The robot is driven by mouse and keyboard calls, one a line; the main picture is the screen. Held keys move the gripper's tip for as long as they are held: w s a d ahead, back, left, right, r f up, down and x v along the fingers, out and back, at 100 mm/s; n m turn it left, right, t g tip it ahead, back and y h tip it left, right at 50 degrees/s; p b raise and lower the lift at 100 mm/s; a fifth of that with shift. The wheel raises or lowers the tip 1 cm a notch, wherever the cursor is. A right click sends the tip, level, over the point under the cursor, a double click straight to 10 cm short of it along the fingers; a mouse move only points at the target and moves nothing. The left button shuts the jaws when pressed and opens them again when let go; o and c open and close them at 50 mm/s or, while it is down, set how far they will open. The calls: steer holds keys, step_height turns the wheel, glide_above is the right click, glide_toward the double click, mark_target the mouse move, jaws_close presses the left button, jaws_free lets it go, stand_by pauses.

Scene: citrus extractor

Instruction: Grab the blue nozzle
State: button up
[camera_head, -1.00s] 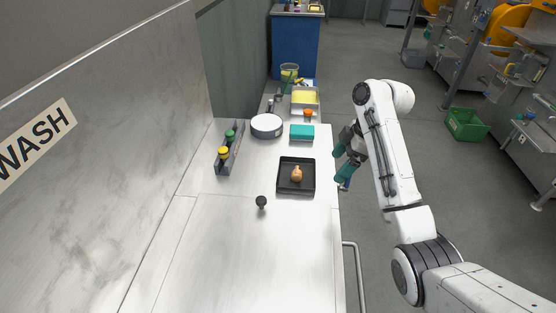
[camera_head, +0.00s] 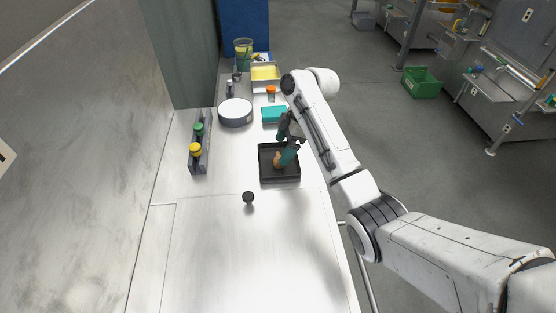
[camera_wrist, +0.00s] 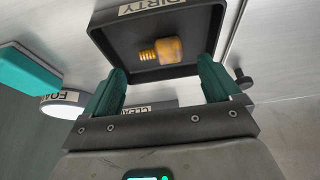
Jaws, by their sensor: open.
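An orange-brown nozzle-like piece with a ribbed end (camera_wrist: 168,50) lies in a black tray labelled DIRTY (camera_wrist: 105,38). I cannot make out a blue nozzle in either view. In the wrist view my gripper (camera_wrist: 162,69) is open and empty, with the orange-brown piece ahead, roughly between the fingertips. I cannot tell whether the fingers touch anything.
A teal block (camera_head: 273,115) and a round white tub (camera_head: 236,112) stand behind the tray. A grey rack (camera_head: 199,160) with yellow and green caps is at left. A small dark knob (camera_head: 248,198) stands in front. The near counter (camera_head: 250,260) is clear.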

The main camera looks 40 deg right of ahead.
mark_target(278, 156)
steer(key=shift+x, duration=1.85)
steer(key=shift+c, duration=0.4)
steer(key=c, duration=1.1)
